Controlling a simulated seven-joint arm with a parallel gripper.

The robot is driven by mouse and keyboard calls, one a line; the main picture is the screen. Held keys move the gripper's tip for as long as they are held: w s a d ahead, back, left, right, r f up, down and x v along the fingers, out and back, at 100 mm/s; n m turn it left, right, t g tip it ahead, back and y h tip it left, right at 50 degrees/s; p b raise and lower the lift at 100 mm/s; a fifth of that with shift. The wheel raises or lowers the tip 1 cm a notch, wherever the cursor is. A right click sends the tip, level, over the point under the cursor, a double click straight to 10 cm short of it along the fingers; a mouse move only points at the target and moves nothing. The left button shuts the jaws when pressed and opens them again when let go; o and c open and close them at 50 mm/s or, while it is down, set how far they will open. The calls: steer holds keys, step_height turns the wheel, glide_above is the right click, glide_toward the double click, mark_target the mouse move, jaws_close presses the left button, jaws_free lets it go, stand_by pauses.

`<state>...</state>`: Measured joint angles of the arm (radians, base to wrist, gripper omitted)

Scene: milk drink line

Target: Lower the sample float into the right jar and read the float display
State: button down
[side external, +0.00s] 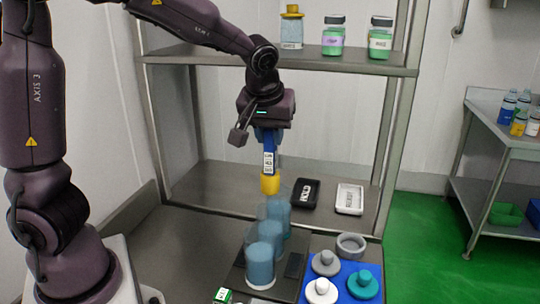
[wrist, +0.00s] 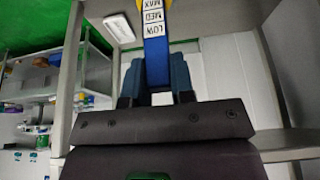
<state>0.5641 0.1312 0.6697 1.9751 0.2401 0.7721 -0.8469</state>
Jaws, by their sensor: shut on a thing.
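My gripper (side external: 268,130) points down and is shut on the sample float, a blue stick with a white label and a yellow lower end (side external: 270,184). In the wrist view the float (wrist: 156,62) stands between the fingers, its label marked MAX, MED, LOW. The float hangs upright in the air. Three translucent blue jars stand in a row: a near one (side external: 260,267), a middle one (side external: 270,238) and a far one (side external: 279,213). The yellow end shows just above the far jar; I cannot tell whether it is directly over it. A black display (side external: 305,193) and a white display (side external: 350,199) lie behind.
A green-and-white box (side external: 222,296) is at the front. Bottles stand on the upper shelf (side external: 330,63), above the work. A side table (side external: 500,110) is far right.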

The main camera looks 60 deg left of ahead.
steer(key=shift+a+r, duration=0.1)
steer(key=shift+r, duration=0.45)
steer(key=w+a+f, duration=0.2)
steer(key=w+a, duration=0.4)
step_height(320, 180, down, 14)
steer(key=shift+s+d+r, duration=0.2)
steer(key=shift+d+r, duration=0.05)
stand_by(0.7)
stand_by(0.5)
steer(key=shift+c, duration=1.7)
jaws_free()
